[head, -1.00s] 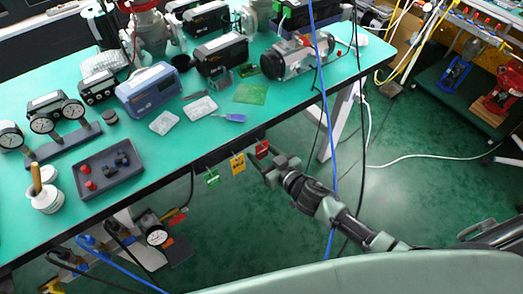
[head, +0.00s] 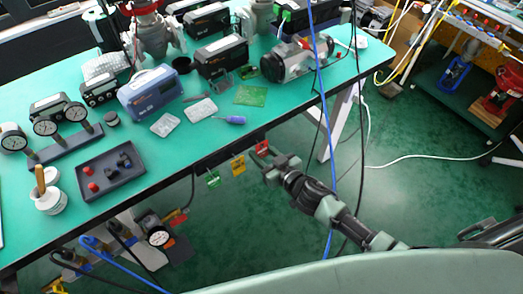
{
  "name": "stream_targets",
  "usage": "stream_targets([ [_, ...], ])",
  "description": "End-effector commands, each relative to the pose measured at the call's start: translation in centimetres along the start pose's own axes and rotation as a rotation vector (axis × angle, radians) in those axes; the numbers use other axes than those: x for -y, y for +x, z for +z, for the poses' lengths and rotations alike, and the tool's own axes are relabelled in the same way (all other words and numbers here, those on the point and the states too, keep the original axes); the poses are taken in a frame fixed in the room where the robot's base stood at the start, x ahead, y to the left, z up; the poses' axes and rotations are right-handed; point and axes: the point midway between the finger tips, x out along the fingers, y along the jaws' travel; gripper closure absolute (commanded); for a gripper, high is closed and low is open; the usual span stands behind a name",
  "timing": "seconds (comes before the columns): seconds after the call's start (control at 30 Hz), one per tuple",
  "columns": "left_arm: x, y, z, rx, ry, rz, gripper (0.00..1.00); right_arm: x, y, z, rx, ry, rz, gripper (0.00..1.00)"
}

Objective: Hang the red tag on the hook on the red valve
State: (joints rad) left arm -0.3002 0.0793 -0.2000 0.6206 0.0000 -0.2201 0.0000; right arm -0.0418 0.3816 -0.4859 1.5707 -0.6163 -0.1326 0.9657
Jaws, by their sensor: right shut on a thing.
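The red tag (head: 262,148) is at the table's front edge, at the tips of my right gripper (head: 265,163). The right gripper is shut on the red tag. I cannot tell whether the tag still touches its holder at the edge. A red valve (head: 497,100) stands far off at the right, on a low dark platform. Its hook is too small to make out. My left gripper is not in view.
A green tag (head: 213,180) and a yellow tag (head: 238,165) hang at the table edge, left of the red one. A blue valve (head: 456,75) stands beside the red valve. Cables (head: 326,130) hang near my right arm. Green floor is open at the right.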

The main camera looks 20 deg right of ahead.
Motion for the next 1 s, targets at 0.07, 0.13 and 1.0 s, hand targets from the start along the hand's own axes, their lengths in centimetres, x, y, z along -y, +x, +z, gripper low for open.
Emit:
stream_targets([
  [0.07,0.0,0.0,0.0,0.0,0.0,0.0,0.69,0.0,0.0,0.0,0.0,0.001,0.0,0.97],
  [0.13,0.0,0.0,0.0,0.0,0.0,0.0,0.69,0.0,0.0,0.0,0.0,0.0,0.0,0.97],
  [1.0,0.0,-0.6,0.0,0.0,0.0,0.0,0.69,0.0,-3.4,0.9,0.0,0.002,0.0,0.97],
])
